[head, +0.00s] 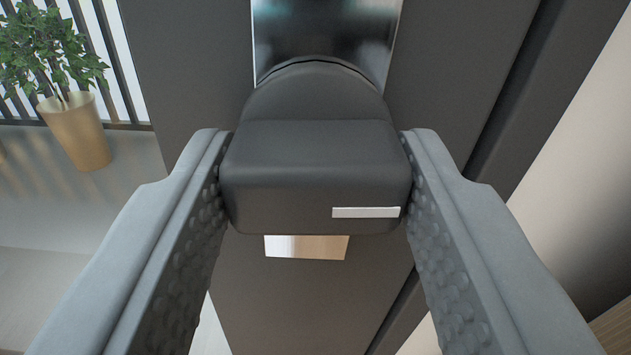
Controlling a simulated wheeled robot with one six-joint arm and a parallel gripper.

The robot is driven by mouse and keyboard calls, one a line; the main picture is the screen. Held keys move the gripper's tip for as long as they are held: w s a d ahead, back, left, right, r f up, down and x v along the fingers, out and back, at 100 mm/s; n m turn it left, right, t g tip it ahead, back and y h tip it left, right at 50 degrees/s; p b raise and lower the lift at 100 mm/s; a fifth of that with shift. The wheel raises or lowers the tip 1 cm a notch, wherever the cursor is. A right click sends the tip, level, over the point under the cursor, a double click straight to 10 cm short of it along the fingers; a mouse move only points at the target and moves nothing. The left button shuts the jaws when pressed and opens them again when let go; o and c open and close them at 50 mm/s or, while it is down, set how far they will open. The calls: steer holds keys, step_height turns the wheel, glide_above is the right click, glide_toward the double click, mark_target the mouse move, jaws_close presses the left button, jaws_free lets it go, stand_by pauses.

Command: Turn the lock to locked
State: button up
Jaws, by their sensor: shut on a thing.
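The lock's dark grey knob (315,170) fills the middle of the head view. It is a blocky grip with a rounded top and a short white mark (366,212) low on its right side. It sits in front of a shiny metal plate (325,30) on a dark door panel (200,60). My gripper (315,180) has one finger on each side of the knob, its textured pads touching the left and right sides. It is shut on the knob. The middle of the plate is hidden behind the knob.
A potted plant (75,130) stands at the far left on a grey floor, in front of a slatted railing (95,50). A pale wall (590,170) is at the right, beyond the dark panel's edge. Space at the left is open.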

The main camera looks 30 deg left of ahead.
steer(key=shift+f+m, duration=0.1)
steer(key=shift+m, duration=0.4)
steer(key=o, duration=1)
steer(key=shift+c, duration=0.2)
steer(key=v, duration=1.7)
steer(key=shift+s, duration=0.15)
steer(key=shift+d, duration=0.1)
